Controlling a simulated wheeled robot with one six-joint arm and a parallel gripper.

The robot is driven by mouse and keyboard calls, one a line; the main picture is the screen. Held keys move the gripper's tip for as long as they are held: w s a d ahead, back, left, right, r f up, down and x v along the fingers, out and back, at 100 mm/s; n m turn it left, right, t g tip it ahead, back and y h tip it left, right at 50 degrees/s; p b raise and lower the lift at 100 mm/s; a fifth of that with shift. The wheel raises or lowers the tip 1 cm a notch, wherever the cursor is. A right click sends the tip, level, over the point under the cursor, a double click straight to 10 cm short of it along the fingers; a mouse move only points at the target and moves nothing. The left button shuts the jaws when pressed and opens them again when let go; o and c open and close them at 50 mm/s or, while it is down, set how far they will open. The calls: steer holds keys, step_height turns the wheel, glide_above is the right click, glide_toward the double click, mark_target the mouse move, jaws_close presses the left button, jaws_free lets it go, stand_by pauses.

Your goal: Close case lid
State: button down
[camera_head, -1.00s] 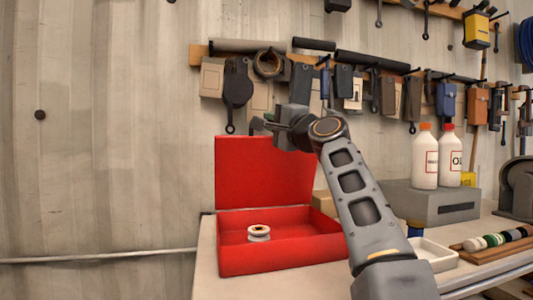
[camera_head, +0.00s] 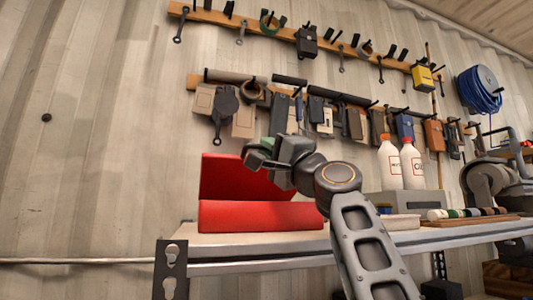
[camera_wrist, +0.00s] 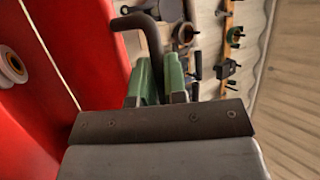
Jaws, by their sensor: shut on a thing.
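The red case stands on the workbench, its front wall (camera_head: 260,216) facing me in the head view. Its red lid (camera_head: 222,176) is open, standing up behind that wall. My gripper (camera_head: 259,155) is at the lid's upper edge, in front of its right part. In the wrist view, the green fingers (camera_wrist: 160,82) are shut on a dark bent handle (camera_wrist: 150,38) beside the red lid (camera_wrist: 90,45).
Two white bottles (camera_head: 390,164) stand on a grey box right of my arm. A white tray (camera_head: 400,222) and a wooden rack (camera_head: 470,220) lie on the bench (camera_head: 290,243). Tools hang on the wall behind. The wall left of the case is clear.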

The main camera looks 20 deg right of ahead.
steer(key=shift+s+f+b, duration=0.25)
steer(key=shift+f+b, duration=0.25)
steer(key=shift+f, duration=0.2)
steer(key=shift+s+f+b, duration=0.25)
steer(key=shift+f+b, duration=0.25)
steer(key=shift+f, duration=0.15)
steer(key=shift+s+f+b, duration=0.25)
steer(key=shift+f+b, duration=0.25)
steer(key=shift+f, duration=0.2)
steer(key=c, duration=1.2)
jaws_free()
steer(key=b+v, duration=0.4)
steer(key=v, duration=0.9)
steer(key=shift+s+d+f, duration=0.1)
steer(key=shift+s+f, duration=0.05)
steer(key=shift+s, duration=0.15)
